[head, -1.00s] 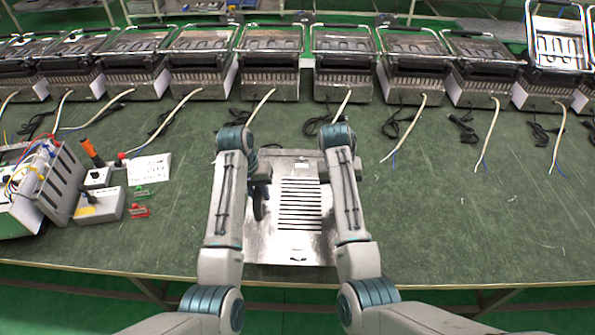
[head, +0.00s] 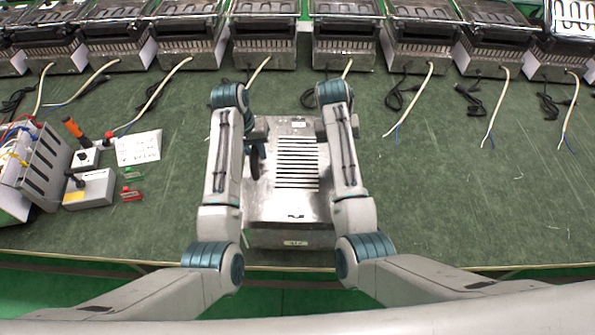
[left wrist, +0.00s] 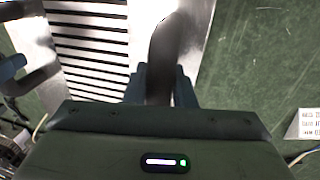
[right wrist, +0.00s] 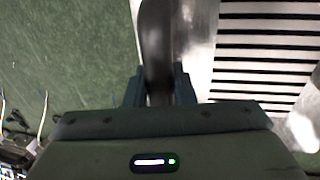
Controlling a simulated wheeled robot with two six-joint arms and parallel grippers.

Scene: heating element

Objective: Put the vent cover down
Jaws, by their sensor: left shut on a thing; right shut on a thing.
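The vent cover (head: 296,205) is a silver metal panel with a column of dark slots, in the middle of the head view near the table's front edge. I cannot tell whether it touches the table. My left gripper (left wrist: 158,88) is shut on a dark upright handle (left wrist: 168,45) on one side of the cover. My right gripper (right wrist: 158,88) is shut on the matching handle (right wrist: 155,35) on the other side. The slots show beside the handles in both wrist views. In the head view the arms partly hide the cover's sides and the right handle.
The green table (head: 470,205) is clear on the right. On the left stand a slotted metal box (head: 42,165), a grey switch box (head: 90,190), a white card (head: 138,147) and small red and green pieces. A row of grill units (head: 265,45) with loose cables lines the back.

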